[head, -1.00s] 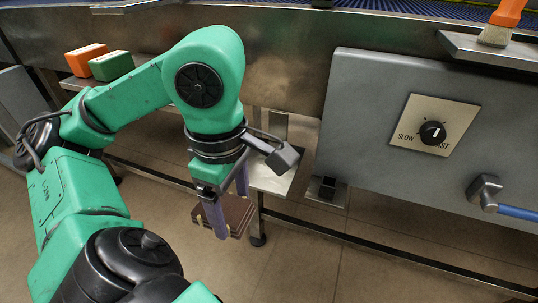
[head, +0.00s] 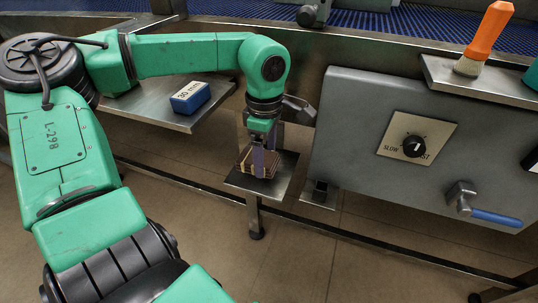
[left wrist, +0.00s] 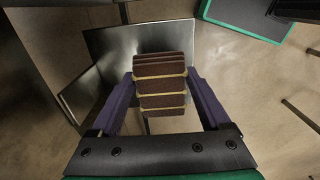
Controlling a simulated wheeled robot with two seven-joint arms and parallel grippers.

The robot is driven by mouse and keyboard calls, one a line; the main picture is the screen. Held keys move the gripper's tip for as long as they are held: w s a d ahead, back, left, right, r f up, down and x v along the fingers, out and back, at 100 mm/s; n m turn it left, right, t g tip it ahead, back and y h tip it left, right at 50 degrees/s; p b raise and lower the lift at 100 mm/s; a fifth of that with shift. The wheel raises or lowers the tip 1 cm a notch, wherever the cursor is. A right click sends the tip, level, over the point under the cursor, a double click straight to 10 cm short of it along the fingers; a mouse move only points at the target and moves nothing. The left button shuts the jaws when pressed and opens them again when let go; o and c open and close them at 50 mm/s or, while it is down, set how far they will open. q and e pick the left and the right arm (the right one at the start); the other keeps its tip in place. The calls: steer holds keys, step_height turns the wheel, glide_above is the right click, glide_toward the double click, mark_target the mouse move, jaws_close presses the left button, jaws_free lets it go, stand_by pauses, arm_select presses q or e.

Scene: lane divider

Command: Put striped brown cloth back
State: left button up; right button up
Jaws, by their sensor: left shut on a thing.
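The striped brown cloth (head: 245,163) is a folded brown stack with yellowish stripes. My left gripper (head: 264,158) points down and is shut on it, with a purple finger on either side. The cloth is over a small metal shelf (head: 286,174) below the conveyor's side. In the left wrist view the cloth (left wrist: 160,86) sits between the two fingers, with the metal shelf (left wrist: 112,48) behind it. I cannot tell whether the cloth touches the shelf. My right gripper is not in view.
A grey control box with a speed knob (head: 415,146) and a blue-handled lever (head: 495,217) stands close to the right. A blue block (head: 190,97) lies on a side shelf at left. An orange-handled brush (head: 485,38) stands on a ledge at upper right.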

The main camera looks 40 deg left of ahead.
mark_target(269, 152)
arm_select(q)
steer(key=shift+w+a, duration=0.35)
steer(key=shift+w, duration=0.5)
steer(key=f, duration=0.3)
steer(key=shift+w+b, duration=0.2)
steer(key=shift+b, duration=0.2)
steer(key=shift+f, duration=0.1)
steer(key=o, duration=1.3)
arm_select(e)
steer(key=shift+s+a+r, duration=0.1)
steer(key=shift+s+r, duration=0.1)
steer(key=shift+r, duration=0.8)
arm_select(q)
step_height(269, 152, up, 14)
steer(key=p, duration=0.3)
steer(key=shift+s+d+p, duration=0.1)
steer(key=shift+d+p, duration=0.05)
steer(key=shift+p, duration=0.15)
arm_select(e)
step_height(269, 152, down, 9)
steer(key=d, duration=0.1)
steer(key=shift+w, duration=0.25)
